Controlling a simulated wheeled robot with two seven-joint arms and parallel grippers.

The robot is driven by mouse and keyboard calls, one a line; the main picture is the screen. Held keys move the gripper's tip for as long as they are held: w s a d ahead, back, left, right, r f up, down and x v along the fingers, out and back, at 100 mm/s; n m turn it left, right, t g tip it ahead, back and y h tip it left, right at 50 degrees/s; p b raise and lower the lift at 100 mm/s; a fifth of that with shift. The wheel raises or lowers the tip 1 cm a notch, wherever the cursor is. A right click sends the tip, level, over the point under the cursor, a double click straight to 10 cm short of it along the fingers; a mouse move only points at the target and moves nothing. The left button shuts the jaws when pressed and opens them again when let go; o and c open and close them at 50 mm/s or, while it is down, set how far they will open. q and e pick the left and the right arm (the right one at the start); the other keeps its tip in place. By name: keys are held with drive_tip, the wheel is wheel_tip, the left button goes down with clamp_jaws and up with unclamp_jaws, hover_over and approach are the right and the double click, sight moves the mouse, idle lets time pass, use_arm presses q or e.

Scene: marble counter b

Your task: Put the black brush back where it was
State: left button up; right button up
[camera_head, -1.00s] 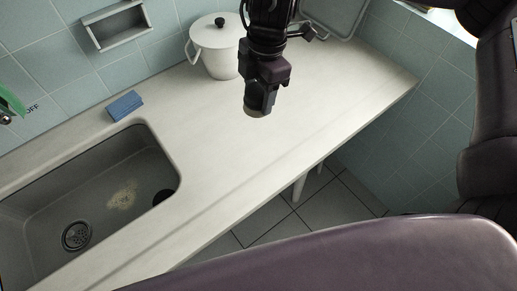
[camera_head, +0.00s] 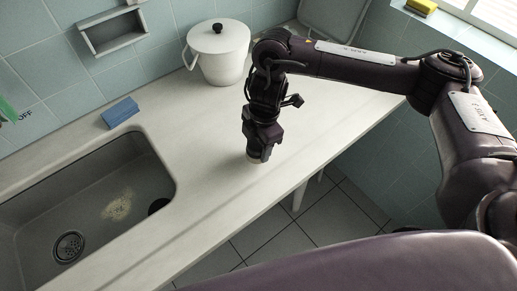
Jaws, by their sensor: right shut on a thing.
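My right gripper (camera_head: 260,146) points down over the marble counter (camera_head: 212,172), to the right of the sink. It is shut on the black brush (camera_head: 254,158), which shows only as a small dark piece with a pale underside at the fingertips. Most of the brush is hidden by the jaws. Its underside is at or very close to the counter; I cannot tell whether it touches. My left gripper is not in view.
The sink (camera_head: 85,187) has a yellowish stain (camera_head: 118,207) and a dark round spot at its right side. A blue sponge (camera_head: 120,112) lies behind it. A white lidded pot (camera_head: 219,60) stands behind my gripper. The counter's front edge drops to a tiled floor.

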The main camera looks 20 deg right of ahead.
wheel_tip(320, 180, down, 2)
drive_tip(key=shift+f, duration=0.1)
drive_tip(key=o, duration=0.9)
drive_tip(key=shift+r, duration=0.4)
drive_tip(key=r, duration=0.3)
drive_tip(key=d+r+p, duration=0.1)
drive_tip(key=r, duration=0.7)
drive_tip(key=shift+w+d, duration=0.15)
drive_tip(key=shift+d, duration=0.05)
